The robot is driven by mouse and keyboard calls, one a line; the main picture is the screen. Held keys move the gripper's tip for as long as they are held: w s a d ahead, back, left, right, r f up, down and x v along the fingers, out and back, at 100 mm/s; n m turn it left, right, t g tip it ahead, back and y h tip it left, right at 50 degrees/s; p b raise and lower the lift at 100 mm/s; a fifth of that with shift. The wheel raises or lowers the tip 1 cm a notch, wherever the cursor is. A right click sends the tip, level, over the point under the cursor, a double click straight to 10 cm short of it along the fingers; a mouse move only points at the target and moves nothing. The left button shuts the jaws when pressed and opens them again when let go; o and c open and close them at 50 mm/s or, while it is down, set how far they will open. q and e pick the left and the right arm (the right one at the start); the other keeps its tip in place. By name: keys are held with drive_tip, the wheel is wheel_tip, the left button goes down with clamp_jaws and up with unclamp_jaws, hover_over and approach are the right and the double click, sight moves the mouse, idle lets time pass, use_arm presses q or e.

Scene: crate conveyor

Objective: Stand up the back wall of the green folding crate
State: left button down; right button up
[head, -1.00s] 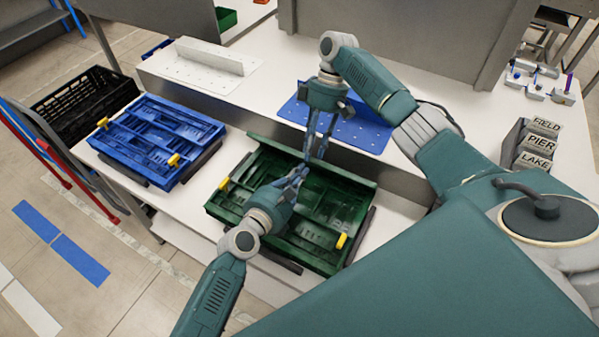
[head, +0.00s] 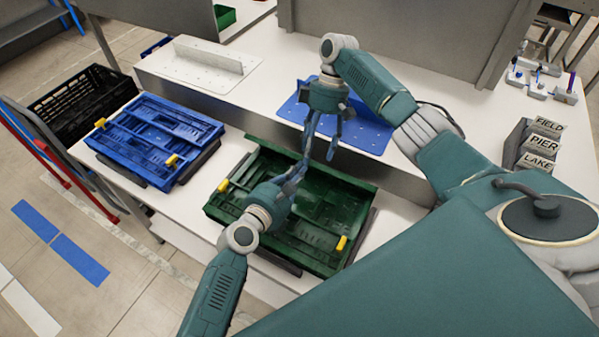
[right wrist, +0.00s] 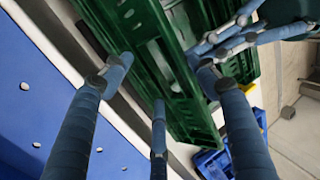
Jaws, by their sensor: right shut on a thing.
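The green folding crate (head: 222,214) sits on the white table, its other panels lying low inside. Its back wall (head: 352,184) is raised along the far edge, nearest the blue perforated sheet; its exact tilt is hard to judge. It also shows in the right wrist view (right wrist: 150,58). My right gripper (head: 321,153) is above the middle of this wall, its fingers spaced to either side and bearing on it. My left gripper (head: 297,178) is over the crate's inside, just in front of the wall. Its fingertips overlap the green panels, so its opening is unclear.
A folded blue crate (head: 205,128) lies left of the green one. A black crate (head: 70,105) stands beyond it. Behind are a blue perforated sheet (head: 365,132) and a white bracket (head: 205,52). Labelled blocks (head: 537,145) stand at the right.

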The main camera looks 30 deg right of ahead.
use_arm(q)
drive_tip(key=shift+s+d+r, duration=0.2)
drive_tip(key=shift+d+r, duration=0.5)
drive_tip(key=shift+r, duration=0.05)
use_arm(e)
drive_tip(key=shift+d+f, duration=0.15)
drive_tip(key=shift+d, duration=0.15)
drive_tip(key=shift+d+r, duration=0.1)
drive_tip(key=shift+r, duration=0.15)
use_arm(q)
drive_tip(key=v, duration=0.2)
drive_tip(key=f+v, duration=0.1)
drive_tip(key=v, duration=0.5)
drive_tip(key=shift+w+a+f, duration=0.2)
drive_tip(key=shift+w+a, duration=0.05)
drive_tip(key=shift+a, duration=0.2)
use_arm(e)
drive_tip(key=v, duration=0.7)
drive_tip(key=shift+a+r, duration=0.25)
drive_tip(key=shift+r, duration=0.05)
